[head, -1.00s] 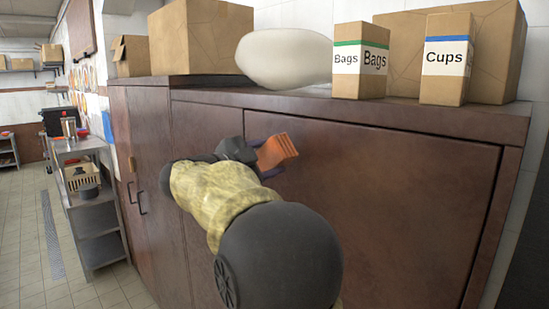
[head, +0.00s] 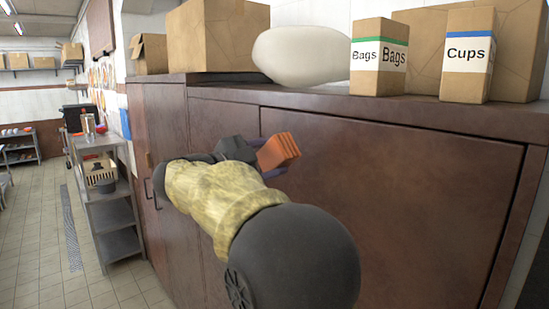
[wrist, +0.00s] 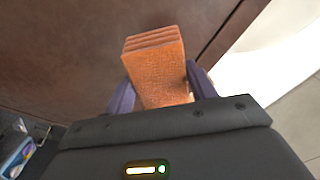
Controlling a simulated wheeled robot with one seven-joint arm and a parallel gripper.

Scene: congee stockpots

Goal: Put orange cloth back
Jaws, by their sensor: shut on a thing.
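The orange cloth (head: 279,151) is a folded, layered block held out at the end of my arm, in front of the brown cabinet. My gripper (head: 268,157) is shut on it. In the wrist view the cloth (wrist: 156,68) stands up between the two purple fingers of my gripper (wrist: 160,92), its folded layers showing at the far end. The part of the cloth low between the fingers is hidden by the gripper body.
The brown cabinet (head: 390,190) fills the right side, with boxes, a white sack (head: 302,55), a Bags box (head: 379,58) and a Cups box (head: 468,55) on top. A metal shelf cart (head: 105,200) stands at left. Tiled floor (head: 50,240) is open there.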

